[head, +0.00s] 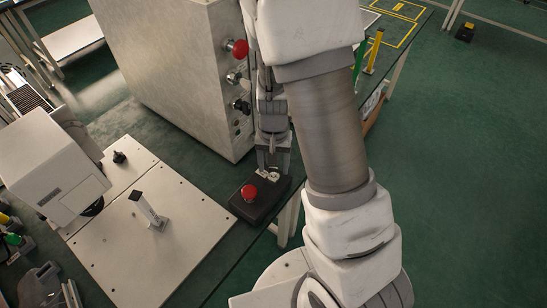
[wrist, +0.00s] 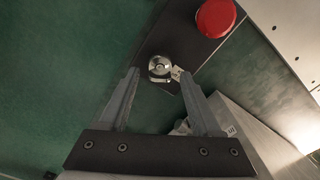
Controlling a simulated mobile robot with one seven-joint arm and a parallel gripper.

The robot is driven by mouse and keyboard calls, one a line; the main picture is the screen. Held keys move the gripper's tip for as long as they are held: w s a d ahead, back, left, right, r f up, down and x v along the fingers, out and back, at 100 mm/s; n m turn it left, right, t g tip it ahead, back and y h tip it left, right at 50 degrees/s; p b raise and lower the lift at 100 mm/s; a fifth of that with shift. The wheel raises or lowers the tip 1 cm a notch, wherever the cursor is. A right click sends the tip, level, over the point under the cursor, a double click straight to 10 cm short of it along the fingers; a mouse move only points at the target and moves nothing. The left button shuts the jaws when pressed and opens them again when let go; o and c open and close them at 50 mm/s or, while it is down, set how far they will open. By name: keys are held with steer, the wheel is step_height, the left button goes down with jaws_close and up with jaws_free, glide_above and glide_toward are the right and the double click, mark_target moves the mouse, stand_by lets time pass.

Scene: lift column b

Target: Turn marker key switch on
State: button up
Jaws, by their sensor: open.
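The key switch (wrist: 159,67) is a round metal lock on a dark control box (wrist: 176,38), with a small pale key or tag (wrist: 177,73) at its right side. My gripper (wrist: 161,73) is open, with one fingertip to the left of the lock and the other to the right, close to the key. I cannot tell whether a finger touches the key. In the head view my gripper (head: 272,158) points down over the far end of the box (head: 243,208), and the switch is partly hidden by the fingers.
A red push button (head: 249,192) stands on the same box, and it also shows in the wrist view (wrist: 216,17). A large grey cabinet (head: 170,70) with knobs rises behind. A pale panel (head: 190,235) with a small upright lever lies to the left.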

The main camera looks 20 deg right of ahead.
step_height(320, 180, up, 17)
steer(key=p, duration=0.3)
steer(key=shift+r, duration=0.2)
steer(key=s+r+n+t, duration=0.5)
steer(key=s+r, duration=0.8)
steer(key=r, duration=0.1)
steer(key=shift+s+a+t, duration=0.25)
steer(key=shift+s+t, duration=0.05)
steer(key=shift+s, duration=0.05)
